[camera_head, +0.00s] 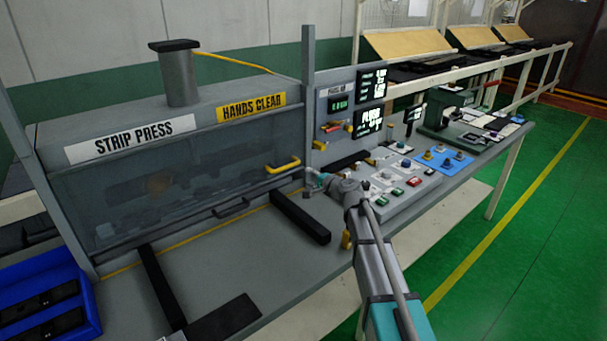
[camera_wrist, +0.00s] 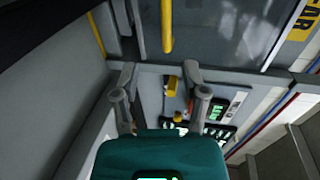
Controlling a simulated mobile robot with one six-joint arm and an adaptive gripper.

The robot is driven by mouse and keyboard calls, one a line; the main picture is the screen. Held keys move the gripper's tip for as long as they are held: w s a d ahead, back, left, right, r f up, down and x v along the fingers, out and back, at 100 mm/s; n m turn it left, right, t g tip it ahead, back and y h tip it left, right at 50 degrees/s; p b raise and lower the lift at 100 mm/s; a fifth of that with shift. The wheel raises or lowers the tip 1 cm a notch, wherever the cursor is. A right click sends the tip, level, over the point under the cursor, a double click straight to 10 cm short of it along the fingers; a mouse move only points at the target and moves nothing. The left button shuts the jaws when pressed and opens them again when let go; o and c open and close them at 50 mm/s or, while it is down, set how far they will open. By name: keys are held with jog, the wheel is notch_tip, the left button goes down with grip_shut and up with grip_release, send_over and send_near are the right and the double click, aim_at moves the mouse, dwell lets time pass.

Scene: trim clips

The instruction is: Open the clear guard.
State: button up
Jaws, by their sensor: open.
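The clear guard (camera_head: 150,190) is a see-through panel across the front of the grey strip press, and it is down over the opening. Dark shapes show dimly behind it. A yellow handle (camera_head: 284,166) sticks out near its right end, and a dark handle (camera_head: 231,208) sits at its lower edge. My gripper (camera_head: 313,181) is just right of and a little below the yellow handle. In the wrist view my gripper (camera_wrist: 160,82) has its fingers spread with nothing between them. The yellow handle (camera_wrist: 167,27) shows beyond the fingertips, apart from them.
A control panel with displays (camera_head: 369,102) stands right of the press. A sloped button box (camera_head: 400,190) lies close to my arm. Black bars (camera_head: 300,218) lie on the bench before the press. A blue bin (camera_head: 90,305) is at lower left.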

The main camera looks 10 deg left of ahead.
jog(key=s+f+n+g+b, duration=0.1)
jog(key=s+f+n, duration=0.1)
jog(key=s, duration=1.1)
jog(key=shift+d+f+h, duration=0.25)
jog(key=shift+f+h, duration=0.05)
jog(key=shift+f, duration=0.2)
jog(key=m+t+p, duration=0.1)
jog(key=m+p, duration=0.1)
send_near(285, 168)
jog(key=s+d, duration=0.2)
jog(key=d, duration=0.1)
jog(key=shift+a, duration=0.25)
jog(key=shift+w+a, duration=0.1)
jog(key=shift+w, duration=0.05)
jog(key=b+x, duration=0.1)
jog(key=x, duration=0.5)
jog(key=b+x, duration=0.2)
jog(key=x, duration=0.5)
jog(key=shift+w+a+r, duration=0.15)
jog(key=shift+w+a, duration=0.05)
jog(key=shift+a, duration=0.1)
grip_shut()
